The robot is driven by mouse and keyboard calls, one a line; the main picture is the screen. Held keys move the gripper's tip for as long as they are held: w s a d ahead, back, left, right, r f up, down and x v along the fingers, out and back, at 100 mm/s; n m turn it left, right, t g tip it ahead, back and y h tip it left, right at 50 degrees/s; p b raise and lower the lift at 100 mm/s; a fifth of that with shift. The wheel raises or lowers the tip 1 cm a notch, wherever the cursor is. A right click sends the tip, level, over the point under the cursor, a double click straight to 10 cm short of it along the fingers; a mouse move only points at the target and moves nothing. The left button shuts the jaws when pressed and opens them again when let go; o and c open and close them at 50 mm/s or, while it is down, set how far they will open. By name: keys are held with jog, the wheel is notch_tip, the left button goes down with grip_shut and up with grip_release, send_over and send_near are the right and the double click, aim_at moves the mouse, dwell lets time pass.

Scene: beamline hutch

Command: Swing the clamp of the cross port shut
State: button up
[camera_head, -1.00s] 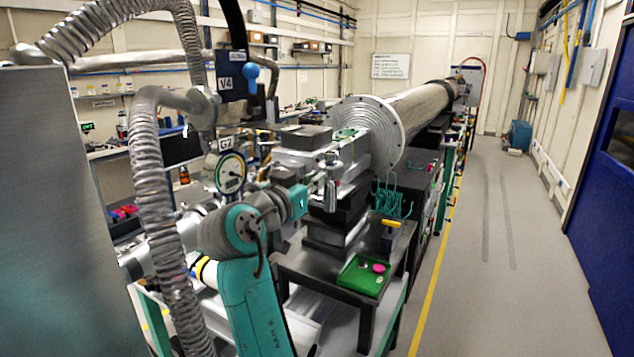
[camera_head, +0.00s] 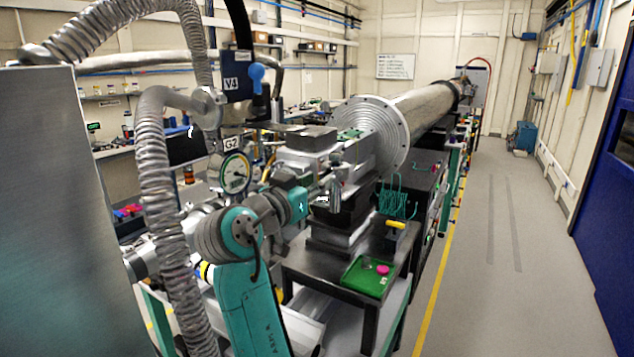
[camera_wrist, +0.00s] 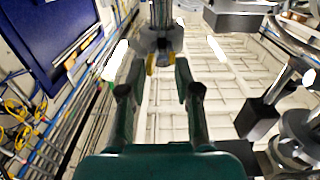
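My gripper (camera_wrist: 159,74) is open in the wrist view, its two dark fingers apart with nothing between the pads. Just beyond the fingertips, a grey metal fitting (camera_wrist: 160,38) hangs from the top with a small yellowish part (camera_wrist: 151,63) on its lower end. It looks like the port and its clamp, but I cannot tell how far the clamp is swung. In the head view, a small silver fitting (camera_head: 336,164) stands in front of the big flange, close to the end of my teal arm. My fingers cannot be made out clearly there.
A large round flange (camera_head: 397,128) and beam pipe run to the back. A dial gauge (camera_head: 235,173) and ribbed hose stand left of the arm. A green tray (camera_head: 359,286) lies on a dark stand at front right. The floor aisle (camera_head: 500,230) at right is clear.

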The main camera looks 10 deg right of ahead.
jog(key=v, duration=0.6)
jog(key=shift+s, duration=0.1)
